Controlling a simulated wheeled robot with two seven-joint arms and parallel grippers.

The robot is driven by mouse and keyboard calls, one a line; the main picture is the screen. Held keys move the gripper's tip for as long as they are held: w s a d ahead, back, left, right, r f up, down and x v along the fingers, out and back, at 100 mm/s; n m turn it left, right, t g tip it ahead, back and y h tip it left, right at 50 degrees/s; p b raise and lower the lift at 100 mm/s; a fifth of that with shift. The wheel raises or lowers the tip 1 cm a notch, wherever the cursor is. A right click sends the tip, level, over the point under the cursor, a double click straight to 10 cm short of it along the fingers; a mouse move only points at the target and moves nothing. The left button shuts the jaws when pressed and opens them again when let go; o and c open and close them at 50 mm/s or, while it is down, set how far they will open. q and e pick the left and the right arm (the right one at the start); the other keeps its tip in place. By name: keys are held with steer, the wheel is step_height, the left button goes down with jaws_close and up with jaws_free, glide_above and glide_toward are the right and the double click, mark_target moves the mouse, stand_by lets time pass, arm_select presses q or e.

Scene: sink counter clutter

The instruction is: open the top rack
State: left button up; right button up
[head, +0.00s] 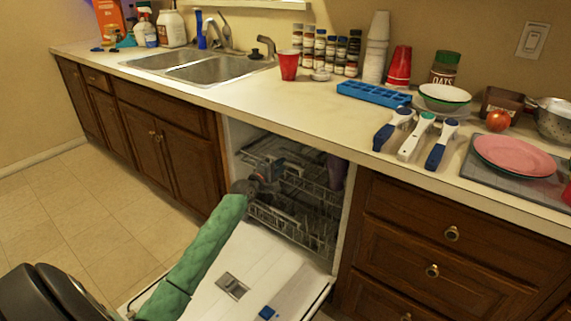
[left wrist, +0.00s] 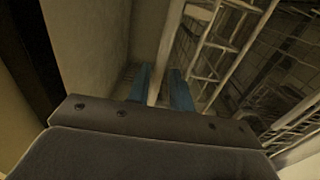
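The dishwasher stands open, with its door (head: 235,270) lowered. The top rack (head: 312,182) is a wire rack inside the upper part of the cavity; the left wrist view shows wire rack bars (left wrist: 222,45) on its right. My left gripper (head: 270,170), at the end of the green-sleeved arm, is at the left part of this rack and covers some of it. In the left wrist view, the two blue fingers of my left gripper (left wrist: 160,88) stand close together, with a pale bar between or behind them. Whether they grip it is unclear. My right gripper is not in view.
The lower rack (head: 290,222) sits below the top rack. A dark purple item (head: 336,170) is at the cavity's right side. The countertop (head: 300,97) overhangs the opening and drawers (head: 440,235) flank it on the right. The floor (head: 75,210) at left is clear.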

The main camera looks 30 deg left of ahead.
arm_select(q)
steer(key=shift+w+d, duration=0.1)
steer(key=shift+w, duration=1.6)
jaws_close()
